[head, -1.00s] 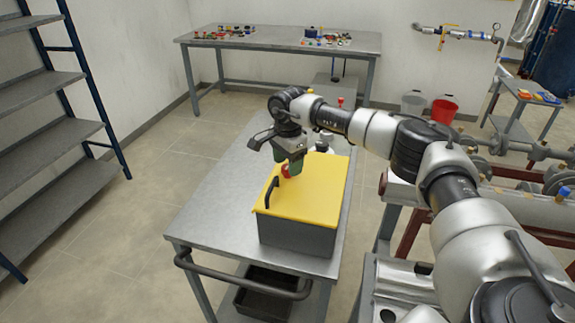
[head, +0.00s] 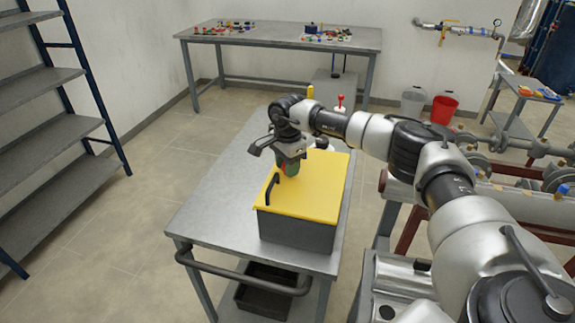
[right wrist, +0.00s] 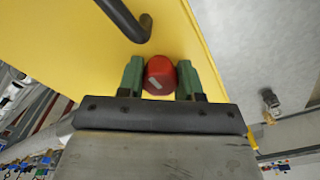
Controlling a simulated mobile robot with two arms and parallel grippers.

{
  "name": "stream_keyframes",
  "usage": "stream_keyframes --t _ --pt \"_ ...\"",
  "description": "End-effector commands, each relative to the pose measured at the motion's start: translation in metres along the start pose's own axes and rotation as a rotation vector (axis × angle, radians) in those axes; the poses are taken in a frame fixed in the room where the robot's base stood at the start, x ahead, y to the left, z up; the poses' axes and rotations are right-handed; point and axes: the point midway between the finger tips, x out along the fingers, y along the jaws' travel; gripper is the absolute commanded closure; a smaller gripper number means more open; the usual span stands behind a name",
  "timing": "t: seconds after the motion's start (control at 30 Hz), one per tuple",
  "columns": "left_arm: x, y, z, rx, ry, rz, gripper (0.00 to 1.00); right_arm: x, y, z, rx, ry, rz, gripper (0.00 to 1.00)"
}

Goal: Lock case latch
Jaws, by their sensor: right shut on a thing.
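The case (head: 297,232) has a grey body and a yellow lid (head: 312,205), with a black handle (head: 271,191) on the lid. The lid lies closed on the body. The red round latch knob (right wrist: 160,74), with a pale mark on it, is on the yellow lid. My right gripper (head: 288,172) points down at the lid. In the right wrist view its green fingers (right wrist: 160,80) are shut on the knob, one on each side. In the head view the fingers largely hide the knob. My left gripper is not in view.
The case stands on a grey metal cart (head: 215,205) with a push bar (head: 240,285) at the front and bare top to the left. A workbench (head: 280,40) with small parts stands at the back. Shelves (head: 50,140) are at left; pipework (head: 510,170) is at right.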

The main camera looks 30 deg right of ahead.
Motion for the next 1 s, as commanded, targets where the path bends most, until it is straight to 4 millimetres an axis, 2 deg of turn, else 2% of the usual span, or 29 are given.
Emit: stream_keyframes --t 0.37,1.0 --pt "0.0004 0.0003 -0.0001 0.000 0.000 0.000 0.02 -0.0002 -0.0004 0.0003 0.155 0.000 -0.001 0.89" --pt "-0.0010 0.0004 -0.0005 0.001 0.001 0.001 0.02 -0.0011 -0.0012 0.0003 0.749 -0.002 -0.001 0.89"
